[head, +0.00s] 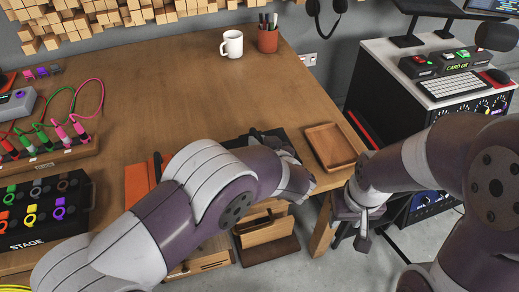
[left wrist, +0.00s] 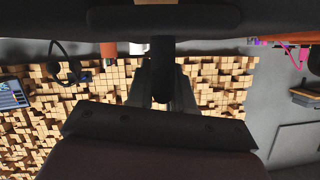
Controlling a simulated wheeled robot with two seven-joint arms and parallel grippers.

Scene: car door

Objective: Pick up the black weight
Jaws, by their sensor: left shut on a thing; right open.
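The black weight (left wrist: 190,20) spans the top of the left wrist view as a dark, wide shape. My left gripper (left wrist: 160,92) is shut on a dark part of it in the middle of that view. In the head view my left forearm and wrist cover most of the gripper. Dark parts (head: 262,138) show just behind the wrist over the table, and I cannot tell weight from gripper there. My right gripper (head: 362,222) is open and empty, hanging off the table's right front corner.
A wooden tray (head: 330,146) lies at the wooden table's (head: 180,85) right edge, close to my left wrist. A white mug (head: 231,44) and pen cup (head: 268,40) stand at the back. Cable boards (head: 45,145) and a STAGE box (head: 45,212) fill the left. The middle is clear.

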